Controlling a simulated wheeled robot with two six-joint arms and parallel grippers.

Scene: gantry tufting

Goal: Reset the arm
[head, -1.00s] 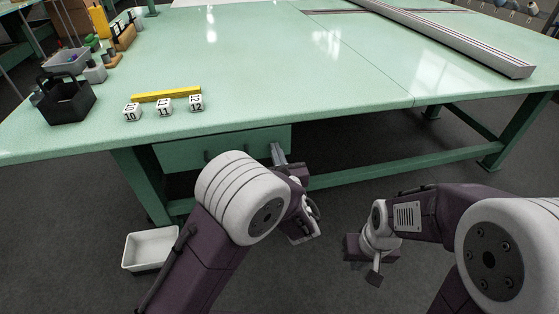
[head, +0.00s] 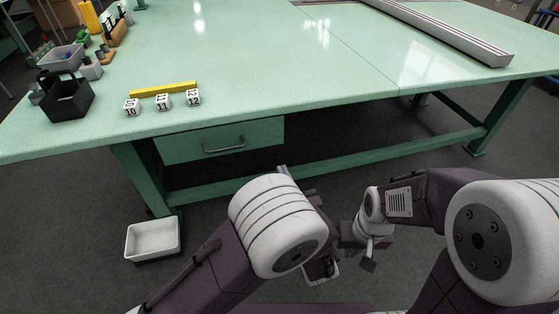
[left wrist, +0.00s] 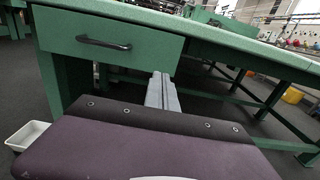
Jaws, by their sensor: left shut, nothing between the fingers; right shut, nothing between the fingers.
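My left arm comes in from the lower left in the head view. Its gripper (head: 283,170) is mostly hidden behind my arm's white joint, with the tips showing in front of the table's lower rail. In the left wrist view the left gripper's two grey fingers (left wrist: 162,92) are together with nothing between them, apart from the drawer. My right gripper (head: 368,264) points down over the floor in the head view, shut and empty, to the right of the left gripper.
The green table (head: 270,70) has a closed drawer (head: 222,140) with a handle. Numbered white blocks (head: 163,102), a yellow bar (head: 163,89) and a black caddy (head: 66,97) are on top. A long metal rail (head: 440,32) lies at the right. A white bin (head: 153,238) stands on the floor.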

